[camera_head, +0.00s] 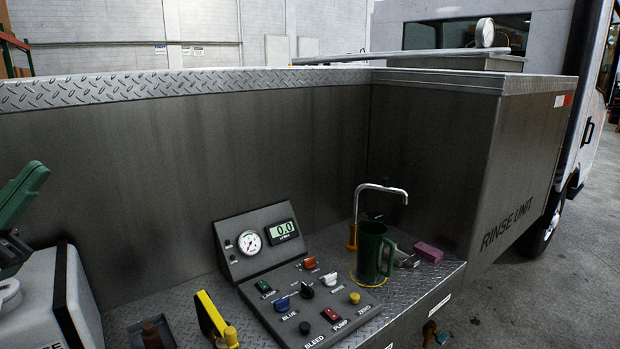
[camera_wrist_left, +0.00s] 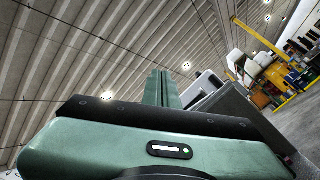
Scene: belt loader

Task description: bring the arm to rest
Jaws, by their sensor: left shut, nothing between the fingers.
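My left gripper (camera_head: 37,172) is at the left edge of the head view. Its green fingers are shut with nothing between them and point up, above a white box-shaped unit. In the left wrist view the closed green fingers (camera_wrist_left: 161,88) stand against the ceiling, touching nothing. Most of the left arm is outside the head view. My right gripper is not seen.
A control panel (camera_head: 305,295) with a gauge, display and several knobs sits on the steel deck. A green mug (camera_head: 371,252) stands by a bent spout (camera_head: 381,187), with a pink block (camera_head: 428,252) beside it. The white unit (camera_head: 40,300) is close below the left gripper.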

